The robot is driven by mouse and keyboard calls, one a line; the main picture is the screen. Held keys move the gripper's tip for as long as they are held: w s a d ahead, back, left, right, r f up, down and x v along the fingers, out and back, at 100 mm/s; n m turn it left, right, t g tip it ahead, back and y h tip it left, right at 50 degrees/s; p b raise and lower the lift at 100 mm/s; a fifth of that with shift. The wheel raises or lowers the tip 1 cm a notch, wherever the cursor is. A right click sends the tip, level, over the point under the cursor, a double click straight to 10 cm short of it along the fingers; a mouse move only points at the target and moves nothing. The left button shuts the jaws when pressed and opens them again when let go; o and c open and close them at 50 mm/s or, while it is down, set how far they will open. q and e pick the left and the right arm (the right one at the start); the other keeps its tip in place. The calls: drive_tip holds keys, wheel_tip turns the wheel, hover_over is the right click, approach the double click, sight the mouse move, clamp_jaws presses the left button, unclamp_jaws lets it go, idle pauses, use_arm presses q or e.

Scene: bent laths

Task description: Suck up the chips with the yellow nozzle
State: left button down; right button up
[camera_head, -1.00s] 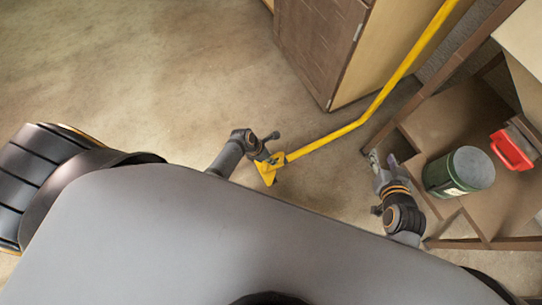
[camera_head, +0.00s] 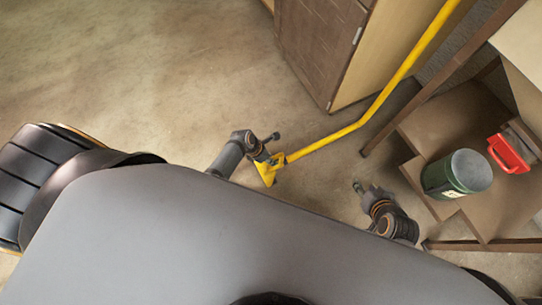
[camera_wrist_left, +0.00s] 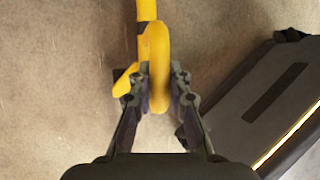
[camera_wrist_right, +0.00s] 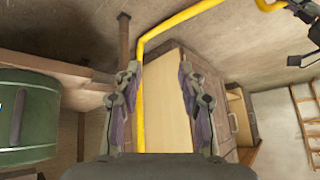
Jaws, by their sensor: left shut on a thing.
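The yellow nozzle (camera_head: 266,174) is at the lower end of a long bent yellow tube (camera_head: 392,88) that rises to the upper right in the head view. My left gripper (camera_head: 273,160) is shut on the nozzle, low over the floor. In the left wrist view the yellow nozzle (camera_wrist_left: 158,55) runs down between the two fingers. My right gripper (camera_head: 363,190) is open and empty, left of the shelf; in its wrist view the fingers (camera_wrist_right: 158,85) stand apart, with the yellow tube behind them. I cannot make out any chips.
A brown shelf (camera_head: 440,125) at the right holds a green canister (camera_head: 438,180) and a red object (camera_head: 510,153). Its post stands near the tube. A brown cabinet (camera_head: 315,40) stands at the top middle. The beige floor (camera_head: 120,70) is open at the left.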

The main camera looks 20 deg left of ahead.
use_arm(q)
drive_tip(key=shift+r, duration=0.2)
drive_tip(key=shift+r+p, duration=0.85)
drive_tip(key=shift+p, duration=0.35)
drive_tip(key=shift+r+p, duration=0.4)
drive_tip(key=shift+p, duration=0.15)
use_arm(e)
drive_tip(key=s+g, duration=0.3)
drive_tip(key=shift+s+d+r+g, duration=0.35)
drive_tip(key=shift+s+d+g, duration=0.05)
